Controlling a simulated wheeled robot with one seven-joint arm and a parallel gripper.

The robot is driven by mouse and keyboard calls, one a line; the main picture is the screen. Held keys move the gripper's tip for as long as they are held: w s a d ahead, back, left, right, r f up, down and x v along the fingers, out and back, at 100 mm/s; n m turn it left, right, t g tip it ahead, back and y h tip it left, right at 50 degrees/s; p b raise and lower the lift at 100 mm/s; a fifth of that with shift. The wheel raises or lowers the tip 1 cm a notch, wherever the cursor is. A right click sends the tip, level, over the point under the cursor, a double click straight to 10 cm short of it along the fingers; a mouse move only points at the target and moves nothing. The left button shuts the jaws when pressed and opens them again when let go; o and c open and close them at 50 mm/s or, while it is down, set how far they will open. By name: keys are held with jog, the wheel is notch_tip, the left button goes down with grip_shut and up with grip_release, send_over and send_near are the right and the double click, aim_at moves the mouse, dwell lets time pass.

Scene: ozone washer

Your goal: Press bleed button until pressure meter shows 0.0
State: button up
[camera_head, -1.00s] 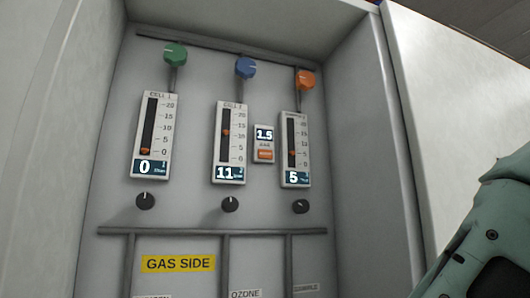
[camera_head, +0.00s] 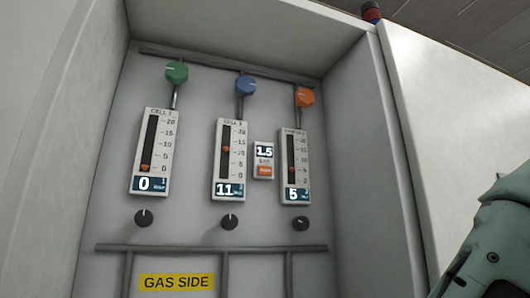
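The pressure meter (camera_head: 264,152) is a small white unit between the middle and right flow gauges. Its display reads 1.5. The bleed button (camera_head: 265,171) is the small orange button just below that display, and nothing touches it. My gripper is not in view. Only a green part of my arm (camera_head: 492,240) shows at the lower right edge, well apart from the button.
Three flow gauges read 0 (camera_head: 154,153), 11 (camera_head: 229,162) and 5 (camera_head: 295,167). Green (camera_head: 177,71), blue (camera_head: 246,85) and orange (camera_head: 305,97) knobs sit above them, black knobs below. The recess's right side wall (camera_head: 368,160) stands between the panel and my arm.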

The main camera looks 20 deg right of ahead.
grip_shut()
dwell(1.7)
